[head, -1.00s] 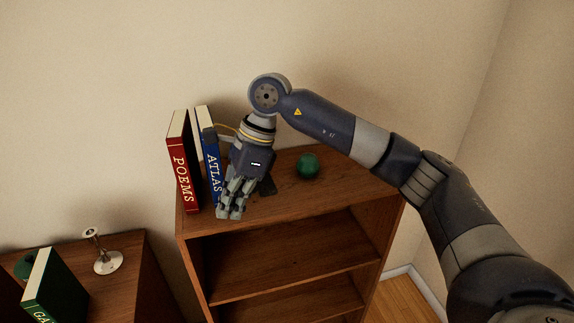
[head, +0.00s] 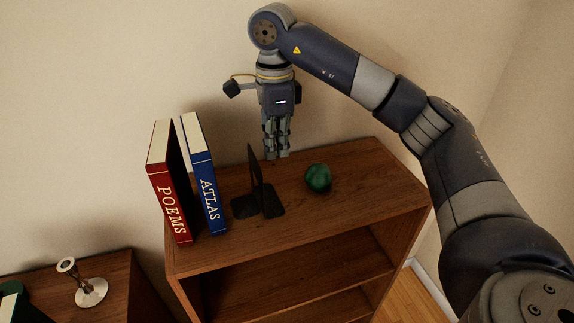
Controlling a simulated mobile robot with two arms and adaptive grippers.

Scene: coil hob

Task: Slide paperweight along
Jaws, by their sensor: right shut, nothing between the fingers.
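The paperweight, a dark green ball (head: 318,178), rests on the top of the wooden bookcase (head: 365,165), right of the black bookend. My right gripper (head: 277,154) points down with its fingers shut and empty. It is left of the ball and apart from it, near the back of the bookcase top and just behind the bookend. Its height above the wood is hard to judge. My left gripper is not in view.
The black bookend (head: 269,200) stands on the bookcase top. Left of it, a blue ATLAS book (head: 208,190) and a red POEMS book (head: 172,205) stand upright, slightly tilted. A silver candlestick (head: 90,292) stands on a lower cabinet. The bookcase top right of the ball is clear.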

